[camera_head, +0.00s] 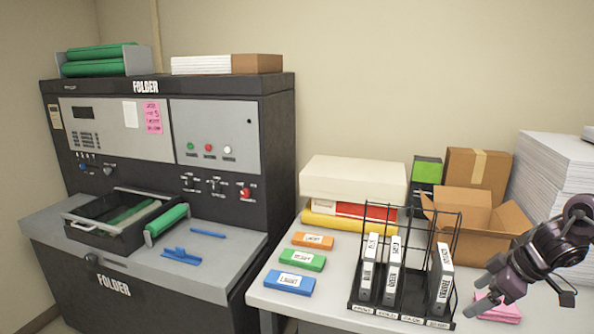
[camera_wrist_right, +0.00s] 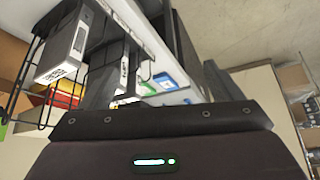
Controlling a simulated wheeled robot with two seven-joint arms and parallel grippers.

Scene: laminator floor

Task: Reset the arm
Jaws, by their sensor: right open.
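My right gripper (camera_head: 490,292) is at the right edge of the head view, in front of the white table's right part. It is open and I see nothing between its fingers. It is just right of the black wire rack (camera_head: 405,312) that holds several labelled binders, and overlaps a pink block (camera_head: 497,309) in the picture. In the right wrist view, the dark housing of my right wrist (camera_wrist_right: 160,150) fills the bottom, and a binder (camera_wrist_right: 68,45) shows at upper left. My left gripper is not in view.
Orange (camera_head: 313,241), green (camera_head: 302,260) and blue (camera_head: 290,282) labelled blocks lie left of the rack. An open cardboard box (camera_head: 470,215) and a tall paper stack (camera_head: 550,175) stand behind. The black folder machine (camera_head: 270,150) stands at left.

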